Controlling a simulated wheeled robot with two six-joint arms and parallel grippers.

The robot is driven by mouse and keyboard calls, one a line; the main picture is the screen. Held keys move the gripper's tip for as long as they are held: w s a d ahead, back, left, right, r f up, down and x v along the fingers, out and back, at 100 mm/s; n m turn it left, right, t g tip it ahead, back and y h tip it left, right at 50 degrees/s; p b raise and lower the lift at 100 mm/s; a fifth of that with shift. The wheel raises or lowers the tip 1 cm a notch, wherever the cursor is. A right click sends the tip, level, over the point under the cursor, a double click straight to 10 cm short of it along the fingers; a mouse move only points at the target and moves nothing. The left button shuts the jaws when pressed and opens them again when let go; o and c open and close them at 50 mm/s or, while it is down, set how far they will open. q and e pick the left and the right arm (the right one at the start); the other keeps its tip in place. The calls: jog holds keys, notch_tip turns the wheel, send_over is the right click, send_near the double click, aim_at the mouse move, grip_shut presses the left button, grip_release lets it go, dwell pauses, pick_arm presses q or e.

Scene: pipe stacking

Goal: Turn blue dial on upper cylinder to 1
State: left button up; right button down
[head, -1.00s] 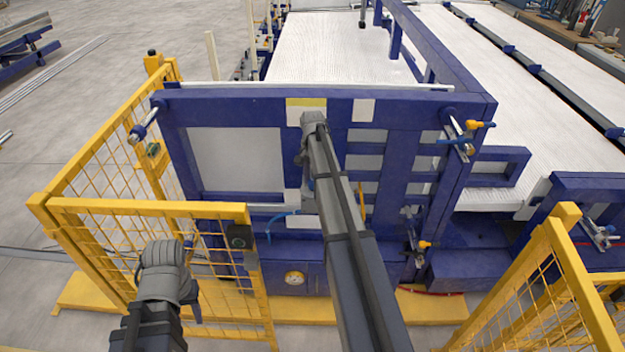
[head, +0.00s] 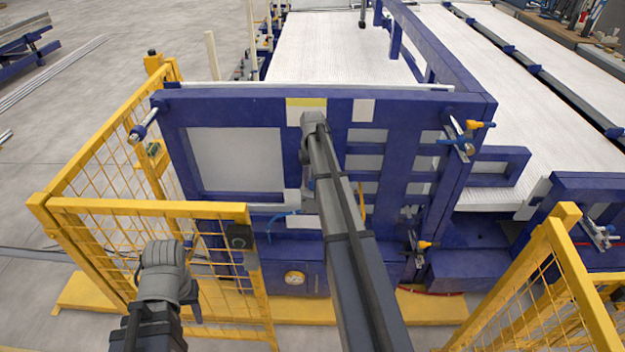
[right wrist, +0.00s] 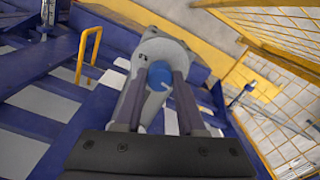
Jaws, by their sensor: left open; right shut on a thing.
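In the right wrist view, a grey rounded body (right wrist: 146,52) carries a round blue dial (right wrist: 159,74). The two dark fingers of my right gripper (right wrist: 160,84) are shut on the dial, one on each side. Any number on the dial is too small to read. In the head view, my right arm reaches over the blue frame and hides the dial and most of its own gripper. My left gripper (head: 190,302) is low at the left, by the yellow fence, holding nothing that I can see. Its fingers are mostly hidden behind its wrist.
A yellow mesh fence (head: 150,207) stands at the left, and another (head: 580,270) at the right. The blue frame (head: 230,107) bears clamps on its right side (head: 465,135). A round gauge (head: 294,279) sits low on it. A yellow handle (right wrist: 88,52) is near the dial.

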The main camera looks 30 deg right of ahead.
aim_at(313, 181)
jog(key=shift+n, duration=2.4)
jog(key=c, duration=0.5)
grip_release()
jog(key=shift+r, duration=0.15)
notch_tip(313, 181, up, 8)
jog(key=p, duration=0.8)
jog(key=shift+f, duration=0.2)
jog(key=shift+f, duration=0.1)
